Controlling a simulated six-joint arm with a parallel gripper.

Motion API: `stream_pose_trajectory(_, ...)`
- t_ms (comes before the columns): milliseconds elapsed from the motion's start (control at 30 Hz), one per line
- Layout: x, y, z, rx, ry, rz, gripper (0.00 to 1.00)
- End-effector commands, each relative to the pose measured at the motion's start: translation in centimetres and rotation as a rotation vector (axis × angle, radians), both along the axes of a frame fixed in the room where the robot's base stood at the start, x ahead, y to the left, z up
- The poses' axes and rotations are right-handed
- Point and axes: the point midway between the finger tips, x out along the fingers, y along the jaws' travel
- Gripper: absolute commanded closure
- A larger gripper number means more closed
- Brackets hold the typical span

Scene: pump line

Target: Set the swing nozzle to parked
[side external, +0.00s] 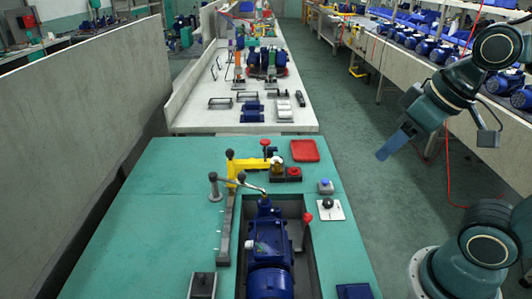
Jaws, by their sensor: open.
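A yellow jointed arm (246,164) stands at the back of the green bench, left of centre, and reaches right towards a small brass-coloured part. A thin silver curved pipe (253,188) runs from near its base to the top of the blue pump (268,245). A grey post with a round knob (215,187) stands just left of it. I cannot tell for certain which of these is the swing nozzle. My gripper (384,154) is open and empty, in the air right of the bench, well apart from these parts and pointing down-left.
A red tray (305,150), a blue-topped button box (325,186), a black-knobbed lever plate (329,209) and a red-knobbed lever (307,218) occupy the bench's right side. A grey partition (85,130) stands left.

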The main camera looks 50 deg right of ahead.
Motion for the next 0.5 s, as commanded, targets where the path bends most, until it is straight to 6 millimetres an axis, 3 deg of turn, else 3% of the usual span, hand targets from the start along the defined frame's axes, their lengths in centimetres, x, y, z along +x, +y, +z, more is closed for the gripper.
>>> stream_pose_trajectory(500,9.2,0.7,3.2,0.045,0.127,-0.084,0.54)
